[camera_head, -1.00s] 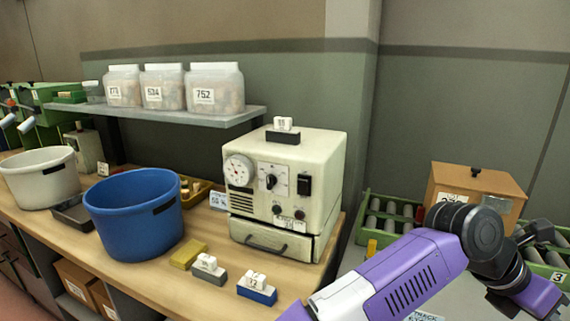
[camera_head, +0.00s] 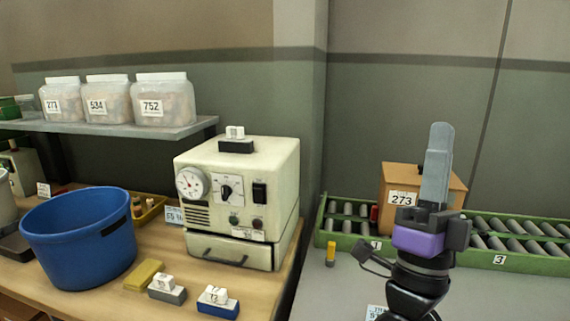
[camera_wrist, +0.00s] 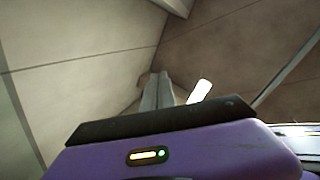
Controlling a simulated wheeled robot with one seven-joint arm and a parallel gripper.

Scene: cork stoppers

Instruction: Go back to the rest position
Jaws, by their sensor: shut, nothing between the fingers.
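In the wrist view the closed fingers (camera_wrist: 157,92) point at the bare wall and ceiling. The purple wrist housing (camera_wrist: 180,150) fills the lower part of that view. My gripper touches nothing that I can see.
A white machine (camera_head: 270,190) with a drawer stands on the wooden bench beside a blue bucket (camera_head: 75,245). Jars (camera_head: 165,100) stand on a shelf. A green roller conveyor (camera_head: 480,250) runs behind my arm. A yellow-topped item (camera_head: 331,250) stands on the grey surface.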

